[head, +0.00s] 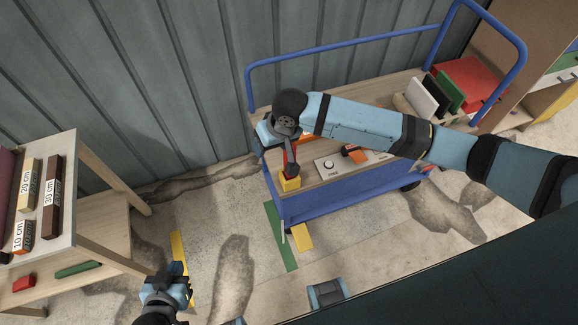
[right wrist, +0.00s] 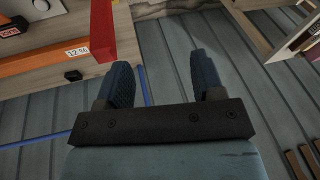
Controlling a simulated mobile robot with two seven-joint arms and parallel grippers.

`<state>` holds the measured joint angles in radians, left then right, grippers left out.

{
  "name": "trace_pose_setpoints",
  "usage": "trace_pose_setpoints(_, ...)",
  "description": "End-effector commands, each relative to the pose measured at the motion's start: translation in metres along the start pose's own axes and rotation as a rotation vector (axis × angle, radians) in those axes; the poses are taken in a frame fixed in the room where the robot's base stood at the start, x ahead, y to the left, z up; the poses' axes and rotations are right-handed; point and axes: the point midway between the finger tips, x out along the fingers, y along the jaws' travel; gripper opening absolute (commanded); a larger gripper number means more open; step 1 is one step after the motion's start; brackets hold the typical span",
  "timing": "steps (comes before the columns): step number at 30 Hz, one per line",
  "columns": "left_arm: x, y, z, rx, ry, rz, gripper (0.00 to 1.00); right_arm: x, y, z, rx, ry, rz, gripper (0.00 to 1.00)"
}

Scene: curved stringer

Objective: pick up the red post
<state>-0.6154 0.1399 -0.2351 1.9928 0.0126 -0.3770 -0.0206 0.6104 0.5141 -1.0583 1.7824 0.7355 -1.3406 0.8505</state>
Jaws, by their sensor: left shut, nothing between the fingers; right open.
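The red post (head: 287,157) stands at the left end of the blue cart's wooden deck, above a yellow block (head: 289,184). My right gripper (head: 287,140) is open, at the top of the post, and partly hides it. In the right wrist view the red post (right wrist: 101,30) shows beside the left finger's tip, not between the fingers. The gap between the right fingers (right wrist: 163,75) looks empty. My left gripper (head: 177,270) is shut and empty, low over the floor at the lower left, far from the post.
The blue cart (head: 345,189) carries a white panel with a knob (head: 329,165), an orange piece (head: 355,154) and upright boards (head: 425,97). A wooden shelf (head: 100,215) with labelled blocks stands at left. A corrugated wall (head: 190,80) is behind. Open floor lies between shelf and cart.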

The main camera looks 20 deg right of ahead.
Motion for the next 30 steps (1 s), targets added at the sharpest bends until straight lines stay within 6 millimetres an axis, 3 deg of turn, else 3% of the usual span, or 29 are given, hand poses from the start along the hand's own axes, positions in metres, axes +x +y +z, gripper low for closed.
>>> trace_pose_setpoints(3, 0.003, 0.001, 0.004, -0.001, 0.001, 0.002, 0.0, -0.015, 0.029, -0.017, 0.051, -0.053, 0.119, 0.62)
trace_pose_setpoints(10, 0.004, 0.002, 0.005, -0.003, 0.002, 0.003, 0.0, -0.029, 0.054, -0.026, 0.114, -0.102, 0.228, 0.62)
trace_pose_setpoints(22, 0.004, 0.0, 0.004, -0.002, 0.002, 0.0, 0.0, 0.036, 0.071, -0.02, 0.117, -0.103, 0.232, 0.62)
trace_pose_setpoints(30, 0.003, -0.001, 0.003, 0.0, 0.001, -0.001, 0.0, 0.056, 0.077, -0.018, 0.116, -0.103, 0.232, 0.62)
